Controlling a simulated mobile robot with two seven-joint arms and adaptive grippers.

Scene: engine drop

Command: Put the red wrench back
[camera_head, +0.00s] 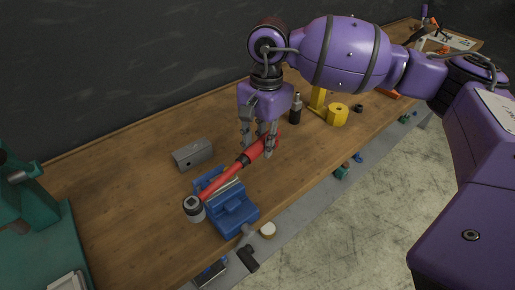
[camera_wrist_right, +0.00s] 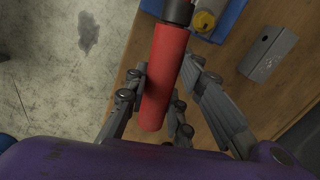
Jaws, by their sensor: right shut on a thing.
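The red wrench (camera_head: 223,180) is a long red tool with a dark band and a round grey head (camera_head: 193,208) at its lower left end. My right gripper (camera_head: 260,145) is shut on its handle, over the wooden bench. In the right wrist view the red handle (camera_wrist_right: 163,75) lies between the fingers of the gripper (camera_wrist_right: 152,105). The wrench's head end lies over or against the blue vise (camera_head: 233,208); whether it touches is unclear. My left gripper is not seen.
A grey metal box (camera_head: 192,154) sits on the wooden bench (camera_head: 125,160) behind the vise. A dark bottle (camera_head: 295,110) and a yellow roll (camera_head: 338,115) stand to the right. A green machine (camera_head: 45,235) is at the left. The bench's left middle is clear.

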